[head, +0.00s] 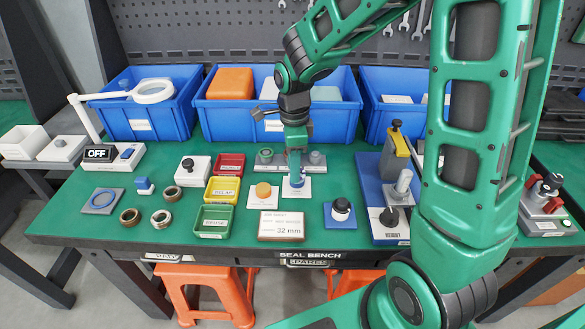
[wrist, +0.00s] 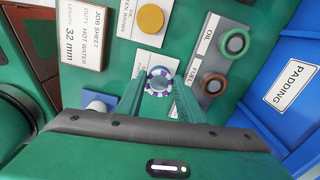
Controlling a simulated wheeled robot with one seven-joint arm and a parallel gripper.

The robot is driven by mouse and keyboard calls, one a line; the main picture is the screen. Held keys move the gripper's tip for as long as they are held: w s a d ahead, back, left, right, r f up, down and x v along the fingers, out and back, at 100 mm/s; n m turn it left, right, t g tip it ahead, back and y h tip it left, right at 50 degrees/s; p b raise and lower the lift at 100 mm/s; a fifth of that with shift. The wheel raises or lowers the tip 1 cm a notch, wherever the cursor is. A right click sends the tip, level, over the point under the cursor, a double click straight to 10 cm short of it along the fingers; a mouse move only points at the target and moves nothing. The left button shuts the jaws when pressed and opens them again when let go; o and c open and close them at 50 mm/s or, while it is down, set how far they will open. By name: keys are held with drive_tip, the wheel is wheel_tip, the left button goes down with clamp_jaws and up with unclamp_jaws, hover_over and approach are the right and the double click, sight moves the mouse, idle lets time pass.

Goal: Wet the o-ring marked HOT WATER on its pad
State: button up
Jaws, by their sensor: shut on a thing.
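My gripper (wrist: 158,92) points down over a white card (head: 297,191) in the middle of the bench. Its fingers are shut on a small round blue-and-white thing (wrist: 160,80), which shows as blue (head: 296,182) at the card in the head view. I cannot tell whether it touches the card. The job sheet (head: 282,226) reads HOT WATER and 32 mm. An orange-yellow round pad (wrist: 150,18) sits on another card to the left.
Red, yellow (head: 222,190) and green (head: 213,221) trays stand left of the cards. Several loose rings (head: 130,217) lie farther left. A black knob (head: 341,208) and a blue-based fixture (head: 372,190) stand to the right. Blue bins (head: 228,117) line the back.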

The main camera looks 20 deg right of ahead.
drive_tip(key=shift+r, duration=1.9)
